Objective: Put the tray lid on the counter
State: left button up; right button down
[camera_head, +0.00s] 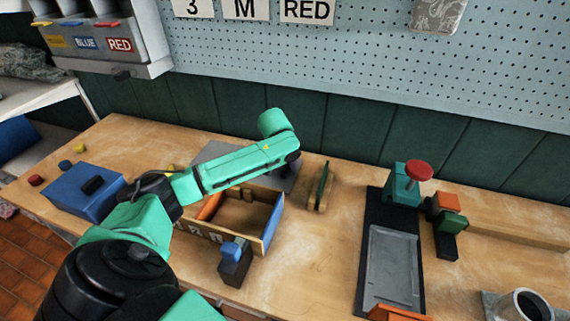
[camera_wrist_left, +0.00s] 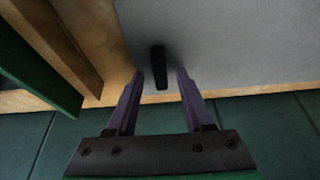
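The tray lid seems to be the flat grey panel (camera_head: 216,152) at the back of the wooden counter (camera_head: 330,250), partly hidden behind my left arm. In the left wrist view the grey panel (camera_wrist_left: 235,45) has a black bar handle (camera_wrist_left: 158,68). I cannot tell whether it rests on a tray or directly on the counter. My left gripper (camera_wrist_left: 158,75) is open, its two purple fingers on either side of the handle with gaps. The head view hides the left fingers behind the forearm. My right gripper is not in view.
A wooden box (camera_head: 268,238) stands just in front of the panel. A wooden stand with a green plate (camera_head: 320,186) is close on its right. A blue box (camera_head: 84,192) is at left; a black-based press (camera_head: 393,268) at right. Bare counter lies between stand and press.

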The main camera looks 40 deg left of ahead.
pick_arm(q)
jog(key=v, duration=1.2)
jog(key=shift+b, duration=0.3)
jog(key=shift+d, duration=0.1)
